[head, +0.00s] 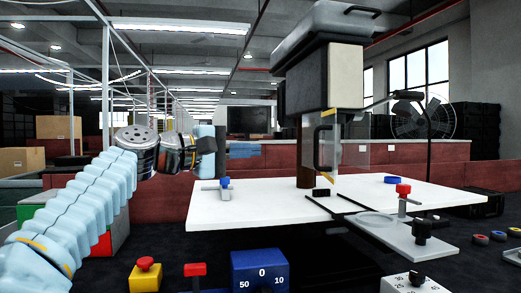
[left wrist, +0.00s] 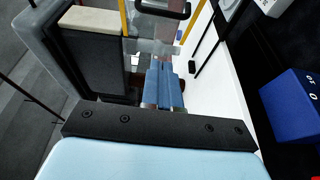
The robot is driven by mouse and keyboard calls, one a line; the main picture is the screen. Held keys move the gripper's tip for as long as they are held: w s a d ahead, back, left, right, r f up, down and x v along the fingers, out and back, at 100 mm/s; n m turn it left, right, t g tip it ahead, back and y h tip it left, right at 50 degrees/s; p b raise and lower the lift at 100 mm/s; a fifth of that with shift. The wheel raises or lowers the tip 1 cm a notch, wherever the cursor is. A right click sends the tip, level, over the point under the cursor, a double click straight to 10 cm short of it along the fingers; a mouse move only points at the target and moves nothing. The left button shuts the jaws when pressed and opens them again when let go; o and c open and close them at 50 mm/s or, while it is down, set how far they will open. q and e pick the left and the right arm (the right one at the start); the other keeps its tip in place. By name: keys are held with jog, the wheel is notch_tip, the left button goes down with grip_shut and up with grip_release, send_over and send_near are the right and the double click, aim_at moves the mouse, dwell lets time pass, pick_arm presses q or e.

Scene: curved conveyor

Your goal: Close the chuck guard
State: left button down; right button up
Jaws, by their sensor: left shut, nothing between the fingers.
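The chuck guard (head: 352,152) is a clear panel hanging below the head of the drill press (head: 345,76). Its black bar handle (head: 318,150) is on its left side in the head view, with a yellow strip near the top. In the left wrist view the handle (left wrist: 165,9) is at the top, between yellow edges. I cannot tell how far the guard is swung. My left gripper (head: 260,150) has blue fingers, shut and empty, to the left of the handle and apart from it. The fingers also show in the left wrist view (left wrist: 164,68). My right gripper is not in view.
The white table (head: 255,208) carries clamps with a blue knob (head: 225,182) and a red knob (head: 403,189), and a blue ring (head: 391,180). In front are a blue dial box (head: 260,272) and a yellow box with a red button (head: 146,276). A dark fan (head: 424,118) stands at right.

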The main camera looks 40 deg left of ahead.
pick_arm(q)
jog(key=w+d+p, duration=0.1)
jog(key=w+d, duration=0.5)
jog(key=w, duration=0.3)
jog(key=shift+d+p, duration=0.35)
jog(key=shift+p, duration=0.05)
jog(key=shift+d+f, duration=0.1)
